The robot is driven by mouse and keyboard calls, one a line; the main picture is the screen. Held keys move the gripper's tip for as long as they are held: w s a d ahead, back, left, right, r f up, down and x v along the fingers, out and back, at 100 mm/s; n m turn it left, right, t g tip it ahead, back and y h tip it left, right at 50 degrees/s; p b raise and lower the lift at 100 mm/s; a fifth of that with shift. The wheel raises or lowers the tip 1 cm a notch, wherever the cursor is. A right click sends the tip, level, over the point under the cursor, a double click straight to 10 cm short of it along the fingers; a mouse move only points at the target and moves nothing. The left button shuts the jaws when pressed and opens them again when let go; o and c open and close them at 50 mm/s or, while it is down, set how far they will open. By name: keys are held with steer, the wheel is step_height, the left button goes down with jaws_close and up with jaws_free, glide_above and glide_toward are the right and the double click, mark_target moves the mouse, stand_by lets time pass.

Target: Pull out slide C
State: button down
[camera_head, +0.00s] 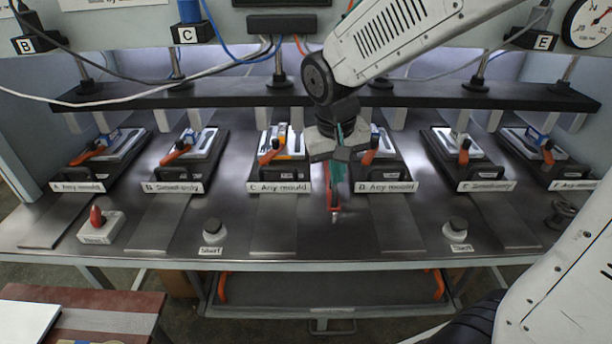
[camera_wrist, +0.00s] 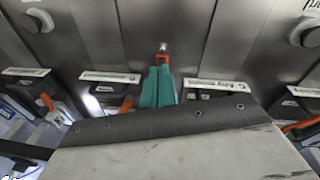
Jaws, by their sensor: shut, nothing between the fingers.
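Slide C is a black tray-like slide (camera_head: 253,172) left of the middle in the head view. Its front carries a white plate "C Any mould" (camera_head: 279,187). A mould with yellow and orange parts and an orange-handled lever sits on it. My gripper (camera_head: 335,215), with teal fingers and red tips, points down over the steel table, between the plates of C and D and in front of them. It is shut and empty, apart from slide C. The fingertips show in the wrist view (camera_wrist: 163,47); the plate on their right (camera_wrist: 215,84) seems to be C's.
Slide D (camera_head: 384,187) stands close to the right of my gripper. Slide B (camera_head: 174,187) is left of C. Start buttons (camera_head: 212,230) (camera_head: 458,227) stand near the front edge. A dark bar (camera_head: 220,98) runs above the slides. The steel before C is clear.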

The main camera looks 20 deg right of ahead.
mark_target(306, 186)
steer(key=w+a+f+m+t, duration=0.2)
steer(key=w+a+m+t, duration=0.1)
steer(key=w, duration=0.8)
steer(key=x, duration=0.9)
steer(key=shift+s+f, duration=0.1)
steer(key=shift+f, duration=0.25)
